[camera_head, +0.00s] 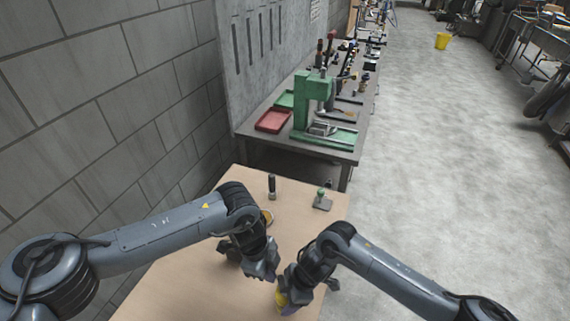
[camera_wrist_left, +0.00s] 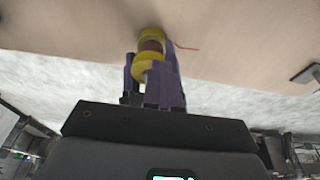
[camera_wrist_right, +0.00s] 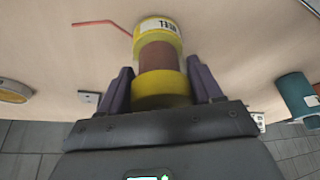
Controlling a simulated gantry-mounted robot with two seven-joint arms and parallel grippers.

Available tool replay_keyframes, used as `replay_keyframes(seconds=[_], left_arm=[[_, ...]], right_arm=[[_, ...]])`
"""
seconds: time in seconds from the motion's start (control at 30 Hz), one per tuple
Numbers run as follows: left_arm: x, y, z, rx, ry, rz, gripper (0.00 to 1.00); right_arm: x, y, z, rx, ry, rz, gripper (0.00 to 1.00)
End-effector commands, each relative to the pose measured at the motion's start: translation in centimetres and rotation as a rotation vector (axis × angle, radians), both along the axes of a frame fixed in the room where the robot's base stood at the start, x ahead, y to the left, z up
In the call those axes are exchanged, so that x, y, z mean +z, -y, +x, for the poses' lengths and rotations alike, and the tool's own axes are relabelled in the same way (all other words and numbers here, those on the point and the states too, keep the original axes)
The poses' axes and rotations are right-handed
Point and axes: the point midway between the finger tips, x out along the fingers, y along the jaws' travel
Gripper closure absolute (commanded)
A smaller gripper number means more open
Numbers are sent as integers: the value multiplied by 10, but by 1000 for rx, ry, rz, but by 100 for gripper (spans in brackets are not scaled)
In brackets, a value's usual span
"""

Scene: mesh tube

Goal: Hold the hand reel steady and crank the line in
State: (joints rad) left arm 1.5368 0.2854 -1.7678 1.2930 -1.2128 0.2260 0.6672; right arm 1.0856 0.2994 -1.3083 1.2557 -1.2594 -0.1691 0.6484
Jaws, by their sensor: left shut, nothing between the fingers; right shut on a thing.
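The hand reel (camera_head: 281,299) has yellow flanges and a brown wound middle. My right gripper (camera_head: 292,297) is shut on it near the table's front right part. In the right wrist view the reel (camera_wrist_right: 157,57) sits between the purple fingers, with a printed label on its far flange. A short red line end (camera_wrist_right: 100,23) sticks out beside that flange. It also shows in the left wrist view (camera_wrist_left: 186,47). My left gripper (camera_head: 262,274) is shut and empty, close to the reel. In the left wrist view the reel (camera_wrist_left: 152,45) shows at the fingertips, and contact cannot be told.
On the wooden table (camera_head: 180,285) stand a dark upright cylinder (camera_head: 272,187), a yellow-rimmed disc (camera_head: 267,216) and a small green-topped item (camera_head: 322,200). A workbench with a green press (camera_head: 315,105) stands behind. A block wall (camera_head: 110,100) is at the left.

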Motion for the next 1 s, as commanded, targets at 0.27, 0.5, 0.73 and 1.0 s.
replay_keyframes(seconds=[0.27,0.5,0.73,1.0], left_arm=[[3,8,3,-5,8,-15,100],[4,9,3,-7,8,-17,100],[5,10,3,-9,7,-19,100],[5,5,8,-7,8,-19,100]], right_arm=[[1,-7,-4,16,-3,10,70],[1,-8,-5,17,-2,12,70],[1,-9,-5,18,-2,13,70],[1,-9,-6,19,-3,13,70]])
